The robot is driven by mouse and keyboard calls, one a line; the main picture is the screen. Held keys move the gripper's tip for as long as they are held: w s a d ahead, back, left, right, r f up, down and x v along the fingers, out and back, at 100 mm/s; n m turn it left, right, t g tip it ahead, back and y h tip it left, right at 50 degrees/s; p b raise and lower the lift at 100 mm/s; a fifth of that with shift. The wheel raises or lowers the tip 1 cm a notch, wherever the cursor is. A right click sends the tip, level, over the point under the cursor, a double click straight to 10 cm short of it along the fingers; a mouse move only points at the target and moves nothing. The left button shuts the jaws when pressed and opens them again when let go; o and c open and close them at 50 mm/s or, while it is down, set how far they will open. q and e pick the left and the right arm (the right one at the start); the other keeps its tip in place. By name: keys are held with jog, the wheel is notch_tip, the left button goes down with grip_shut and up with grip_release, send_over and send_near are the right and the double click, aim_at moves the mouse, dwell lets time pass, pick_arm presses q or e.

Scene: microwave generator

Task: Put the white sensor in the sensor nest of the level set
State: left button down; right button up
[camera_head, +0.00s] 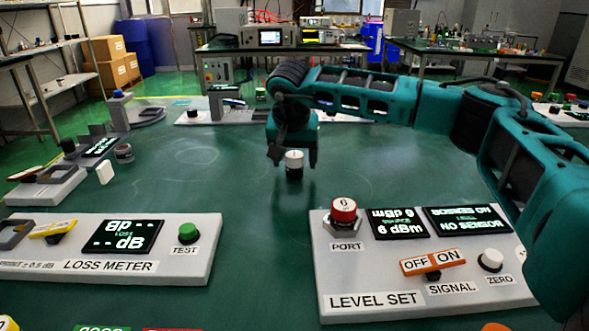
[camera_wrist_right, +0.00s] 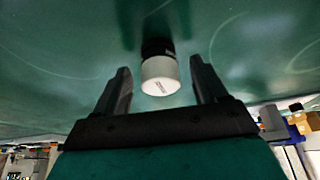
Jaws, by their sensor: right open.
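The white sensor (camera_head: 294,159), a short cylinder with a white top and a black lower part, stands upright on the green table. My right gripper (camera_head: 293,156) is open around it; in the right wrist view the sensor (camera_wrist_right: 160,74) lies between the two spread fingers, with gaps on both sides. The level set (camera_head: 360,270) is the white panel at the front right. I cannot make out the sensor nest; my right arm covers the panel's right end. My left gripper is not in view.
The loss meter (camera_head: 190,262) with a green TEST button lies at the front left. Another white panel (camera_head: 225,116) lies behind the gripper. The table's middle is mostly clear.

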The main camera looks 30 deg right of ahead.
aim_at(294, 155)
jog(key=shift+c, duration=1.3)
jog(key=c, duration=1)
notch_tip(294, 155, up, 20)
jog(key=p, duration=0.5)
